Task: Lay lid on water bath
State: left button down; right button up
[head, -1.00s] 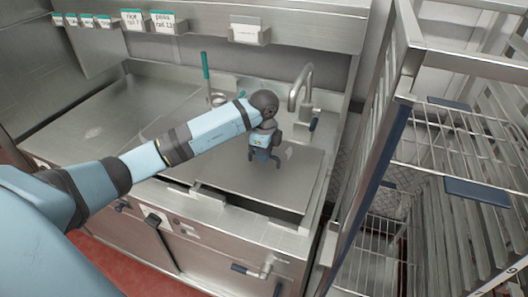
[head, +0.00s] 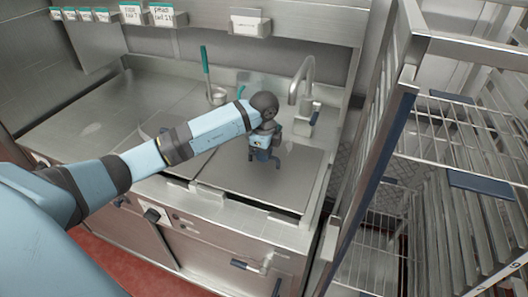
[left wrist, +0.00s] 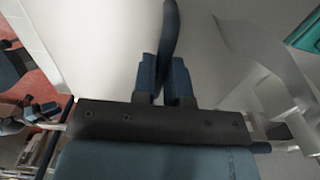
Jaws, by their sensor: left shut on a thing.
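The lid (head: 297,178) is a flat, grey metal plate over the water bath (head: 240,213), which is set into the steel counter. My left gripper (head: 264,163) points down at the middle of the lid. In the left wrist view its two blue fingers (left wrist: 164,80) are shut on the lid's dark blue handle (left wrist: 171,30). The lid's pale surface fills the background there. My right gripper is not in view.
A tap (head: 299,88) and a green-handled tool (head: 206,68) in a round metal holder stand behind the bath. A wire-shelf rack (head: 460,130) stands close on the right. Labelled holders (head: 165,16) line the wall ledge. The counter at left (head: 90,115) is clear.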

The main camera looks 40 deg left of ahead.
pick_arm(q)
jog(key=shift+f, duration=0.1)
dwell(0.6)
jog(key=c, duration=0.6)
grip_release()
jog(key=shift+r+p, duration=2.75)
jog(key=shift+r, duration=0.75)
jog(key=shift+s+f, duration=0.1)
